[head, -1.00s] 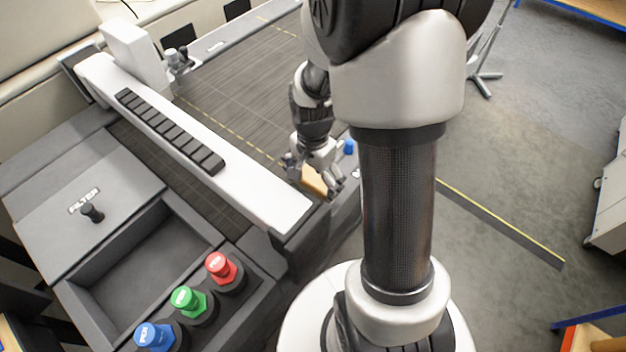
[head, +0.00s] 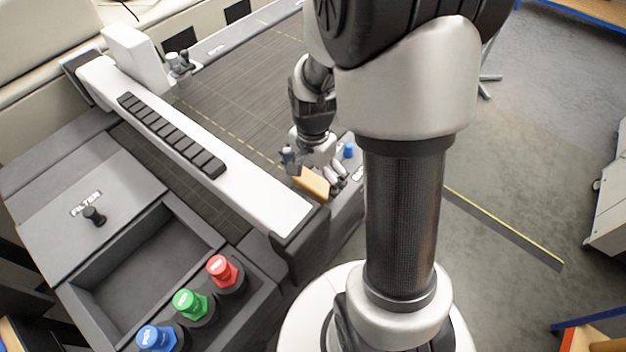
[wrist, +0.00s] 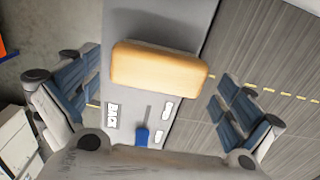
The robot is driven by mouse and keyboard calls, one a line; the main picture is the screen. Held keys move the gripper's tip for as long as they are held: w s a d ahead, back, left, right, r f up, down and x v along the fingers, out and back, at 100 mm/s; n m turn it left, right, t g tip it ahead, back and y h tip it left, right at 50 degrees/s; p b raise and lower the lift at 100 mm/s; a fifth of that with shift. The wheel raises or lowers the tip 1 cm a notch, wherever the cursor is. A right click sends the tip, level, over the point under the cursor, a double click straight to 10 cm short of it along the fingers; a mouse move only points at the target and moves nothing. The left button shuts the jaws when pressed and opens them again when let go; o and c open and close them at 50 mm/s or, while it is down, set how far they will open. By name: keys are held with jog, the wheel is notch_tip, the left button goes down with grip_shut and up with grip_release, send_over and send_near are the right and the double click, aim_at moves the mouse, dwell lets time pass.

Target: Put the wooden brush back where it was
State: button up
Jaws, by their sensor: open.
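The wooden brush (head: 312,184) shows as a tan block at the near end of the machine's side rail, close to the end of the white beam. In the wrist view the brush (wrist: 158,68) lies across the light grey rail, with its smooth wooden top towards me. My gripper (head: 315,168) is open just behind and above the brush. In the wrist view its fingers stand wide apart to the left and right of the brush, with clear gaps. The brush's underside is hidden.
A small blue knob (head: 349,150) stands on the side rail (wrist: 130,25) near my gripper. The white beam (head: 250,190) spans the dark slatted bed (head: 235,85).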

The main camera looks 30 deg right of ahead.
notch_tip(320, 180, up, 9)
jog(key=p, duration=0.2)
notch_tip(320, 180, up, 8)
jog(key=n+t, duration=0.2)
jog(key=n, duration=0.3)
send_over(313, 182)
jog(key=s+a, duration=0.3)
jog(key=a, duration=0.1)
jog(key=s+a+r+n+t, duration=0.2)
jog(key=s+a+r+n, duration=0.4)
jog(key=s+n, duration=0.3)
jog(key=shift+s+a+t, duration=0.2)
jog(key=shift+s+t, duration=0.1)
jog(key=shift+s, duration=0.45)
